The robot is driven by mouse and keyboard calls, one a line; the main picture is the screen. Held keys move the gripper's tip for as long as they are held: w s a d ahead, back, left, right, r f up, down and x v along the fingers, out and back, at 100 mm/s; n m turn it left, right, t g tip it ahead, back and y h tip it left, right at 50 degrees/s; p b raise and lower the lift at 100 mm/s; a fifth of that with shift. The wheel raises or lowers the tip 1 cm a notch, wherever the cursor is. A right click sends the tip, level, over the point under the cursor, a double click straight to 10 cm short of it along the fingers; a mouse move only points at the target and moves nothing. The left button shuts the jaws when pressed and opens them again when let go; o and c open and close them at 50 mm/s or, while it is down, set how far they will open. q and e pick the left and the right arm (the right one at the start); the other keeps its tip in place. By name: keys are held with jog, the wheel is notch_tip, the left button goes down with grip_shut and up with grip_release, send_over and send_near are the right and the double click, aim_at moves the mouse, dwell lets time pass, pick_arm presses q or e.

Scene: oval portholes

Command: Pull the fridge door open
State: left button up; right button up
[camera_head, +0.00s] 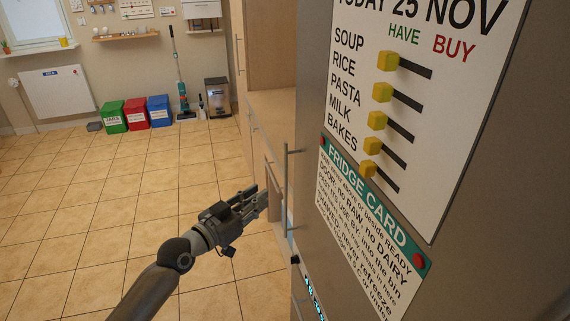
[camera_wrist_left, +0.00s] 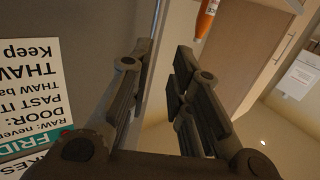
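The fridge (camera_head: 465,215) fills the right of the head view, its grey face covered with a shopping board and a fridge card. A thin vertical bar handle (camera_head: 286,165) stands at its left edge. My left gripper (camera_head: 262,202) is just left of the handle, pointing toward it. In the left wrist view the fingers of my left gripper (camera_wrist_left: 160,85) are apart with nothing clearly held between them. A thin pale upright strip (camera_wrist_left: 157,22) shows beyond the left finger; I cannot tell whether it is the handle or the door edge. My right gripper is out of view.
Wooden cabinets (camera_head: 270,60) stand beyond the fridge. An orange bottle (camera_wrist_left: 205,20) shows past the fingers in the wrist view. Green, red and blue bins (camera_head: 135,113) stand by the far wall. The tiled floor (camera_head: 90,215) on the left is clear.

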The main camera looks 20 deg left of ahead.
aim_at(285, 171)
pick_arm(q)
jog(key=w+d+r+p, duration=0.2)
jog(key=w+d, duration=0.2)
jog(key=w, duration=0.6)
jog(key=shift+d+r+p, duration=0.25)
jog(key=shift+d+p, duration=0.05)
jog(key=shift+d, duration=0.1)
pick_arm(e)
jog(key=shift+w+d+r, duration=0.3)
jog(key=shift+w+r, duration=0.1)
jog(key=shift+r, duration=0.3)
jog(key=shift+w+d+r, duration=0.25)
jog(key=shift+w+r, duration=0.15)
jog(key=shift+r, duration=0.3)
pick_arm(q)
grip_shut()
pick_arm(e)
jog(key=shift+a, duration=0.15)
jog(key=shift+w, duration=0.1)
